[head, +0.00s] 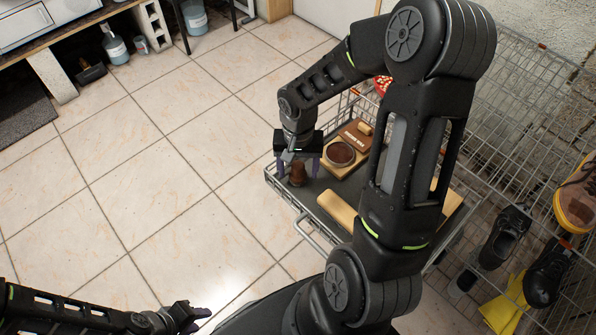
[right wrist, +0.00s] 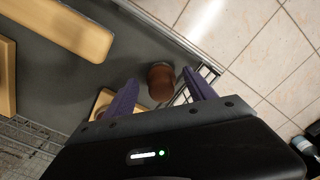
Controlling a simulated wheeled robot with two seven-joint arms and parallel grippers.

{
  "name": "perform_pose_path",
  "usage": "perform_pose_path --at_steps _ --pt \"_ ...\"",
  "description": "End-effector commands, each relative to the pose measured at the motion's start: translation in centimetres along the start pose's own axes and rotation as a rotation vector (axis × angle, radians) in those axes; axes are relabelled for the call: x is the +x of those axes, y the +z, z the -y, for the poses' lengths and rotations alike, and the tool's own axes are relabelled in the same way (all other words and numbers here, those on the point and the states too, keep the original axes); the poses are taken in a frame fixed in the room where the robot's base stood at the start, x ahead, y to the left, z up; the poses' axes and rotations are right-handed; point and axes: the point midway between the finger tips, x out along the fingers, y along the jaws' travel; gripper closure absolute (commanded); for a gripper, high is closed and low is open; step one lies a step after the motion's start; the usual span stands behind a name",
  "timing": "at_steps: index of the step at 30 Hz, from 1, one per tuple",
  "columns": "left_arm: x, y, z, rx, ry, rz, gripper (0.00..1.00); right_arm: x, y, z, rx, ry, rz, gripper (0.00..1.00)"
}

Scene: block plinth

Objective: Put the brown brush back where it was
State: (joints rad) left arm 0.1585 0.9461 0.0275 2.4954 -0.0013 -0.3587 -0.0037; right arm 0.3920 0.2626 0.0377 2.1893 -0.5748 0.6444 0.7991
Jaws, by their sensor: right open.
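A small reddish-brown, rounded piece (head: 298,175), which looks like the brown brush, stands on the dark tray (head: 318,204) near its left edge. Its bristles cannot be made out. My right gripper (head: 298,163) is over it, pointing down and open. In the right wrist view the brown brush (right wrist: 161,83) shows between and just beyond the two purple fingers (right wrist: 160,79); I cannot tell whether they touch it. My left gripper (head: 190,316) is low at the bottom left of the head view, away from the tray, and its jaw opening is unclear.
A wooden block with a dark round top (head: 341,154) and a brown-topped wooden piece (head: 357,134) sit behind the brush. A pale wooden bar (head: 338,209) lies in front. My right arm hides part of the tray. Wire mesh and shoes (head: 505,236) are at right.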

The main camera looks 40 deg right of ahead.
Motion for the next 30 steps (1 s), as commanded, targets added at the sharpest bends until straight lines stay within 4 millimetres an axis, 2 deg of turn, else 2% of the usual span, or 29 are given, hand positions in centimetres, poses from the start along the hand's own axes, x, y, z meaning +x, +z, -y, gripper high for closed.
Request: perform_pose_path --at_steps 1,6,12,18,30 --pt "-0.4 0.0 -0.2 0.0 0.0 0.0 0.64 -1.3 -0.1 0.1 0.0 -0.002 -0.005 0.36" --pt "-1.1 0.0 -0.4 0.0 0.0 0.0 0.64 -5.0 -0.1 0.1 0.0 -0.002 -0.005 0.36" --pt "-1.6 0.0 -0.6 0.0 0.0 0.0 0.64 -8.4 -0.1 0.1 -0.001 -0.002 -0.004 0.36" --pt "-1.7 0.0 -0.7 0.0 0.0 0.0 0.64 -9.5 0.0 0.1 -0.001 -0.001 0.0 0.36" --pt "-1.7 0.0 -0.7 0.0 0.0 0.0 0.64 -9.4 0.0 0.0 -0.001 -0.001 0.0 0.36"
